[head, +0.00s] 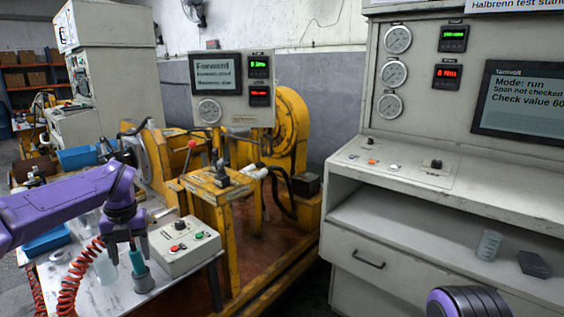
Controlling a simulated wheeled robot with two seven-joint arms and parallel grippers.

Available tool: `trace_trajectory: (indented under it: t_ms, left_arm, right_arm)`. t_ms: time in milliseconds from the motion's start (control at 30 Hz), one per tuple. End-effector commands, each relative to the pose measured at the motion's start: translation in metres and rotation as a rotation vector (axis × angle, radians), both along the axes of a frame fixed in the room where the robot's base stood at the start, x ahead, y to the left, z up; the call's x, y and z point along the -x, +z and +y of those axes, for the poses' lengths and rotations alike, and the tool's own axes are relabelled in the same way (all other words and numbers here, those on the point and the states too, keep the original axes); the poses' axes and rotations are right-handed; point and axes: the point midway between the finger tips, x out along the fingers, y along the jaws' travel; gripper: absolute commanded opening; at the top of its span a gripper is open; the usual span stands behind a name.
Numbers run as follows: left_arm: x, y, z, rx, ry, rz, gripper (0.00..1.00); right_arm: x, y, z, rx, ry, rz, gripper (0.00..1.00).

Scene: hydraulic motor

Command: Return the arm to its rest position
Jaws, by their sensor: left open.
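My left arm, purple, comes in from the left over the small work table (180,293). Its gripper (130,246) points down and is open. Just below and between the fingers is a teal-handled item (137,262) standing in a grey round holder (141,281); I cannot tell whether the fingers touch it. A purple rounded part of my right arm (468,302) shows at the bottom right edge. My right gripper is out of view.
A grey control box (183,247) with red and green buttons stands close right of the left gripper. A red coiled hose (75,278) and clear beaker (105,268) are to its left. The yellow motor rig (222,188) is behind. A large test console (400,195) fills the right.

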Motion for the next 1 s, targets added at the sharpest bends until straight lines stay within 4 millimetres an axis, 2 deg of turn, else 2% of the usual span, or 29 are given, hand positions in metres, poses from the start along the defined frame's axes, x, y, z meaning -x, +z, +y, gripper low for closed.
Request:
trace_trajectory:
  t_ms: [133, 367, 467, 567, 667, 767, 833, 867, 900, 967, 1000]
  left_arm:
    - [-0.007, -0.005, 0.014, -0.114, -0.074, -0.033, 0.64]
    - [-0.008, -0.029, 0.027, -0.349, -0.264, -0.023, 0.64]
    - [-0.006, -0.049, 0.029, -0.496, -0.412, 0.005, 0.64]
    - [-0.002, -0.077, 0.027, -0.661, -0.622, 0.053, 0.64]
    - [0.009, -0.116, 0.016, -0.824, -0.906, 0.118, 0.64]
    - [0.034, -0.171, -0.006, -0.96, -1.293, 0.198, 0.64]
    - [0.065, -0.213, -0.027, -1.005, -1.597, 0.249, 0.64]
    - [0.082, -0.232, -0.036, -1.008, -1.731, 0.27, 0.64]
    - [0.108, -0.255, -0.047, -0.996, -1.902, 0.292, 0.64]
    - [0.152, -0.284, -0.061, -0.951, -2.142, 0.318, 0.64]
    - [0.184, -0.301, -0.068, -0.902, -2.289, 0.331, 0.64]
  right_arm:
    - [-0.001, 0.0, 0.0, 0.0, 0.0, -0.001, 0.43]
    - [-0.001, 0.0, 0.0, 0.0, 0.0, -0.002, 0.43]
    - [-0.001, 0.0, 0.0, 0.0, 0.0, -0.001, 0.43]
    - [0.0, 0.001, 0.0, 0.001, 0.0, -0.001, 0.43]
    - [0.0, 0.001, 0.0, 0.001, 0.0, -0.001, 0.43]
    - [0.0, 0.002, 0.0, 0.001, 0.0, -0.001, 0.43]
    - [0.0, 0.003, 0.0, 0.001, 0.0, -0.001, 0.43]
    - [0.0, 0.004, 0.0, 0.001, 0.0, -0.001, 0.43]
    - [0.0, 0.004, 0.0, 0.001, 0.0, -0.001, 0.43]
    - [0.0, 0.005, 0.0, 0.001, 0.0, -0.001, 0.43]
    - [0.0, 0.005, 0.0, 0.001, 0.0, -0.001, 0.43]
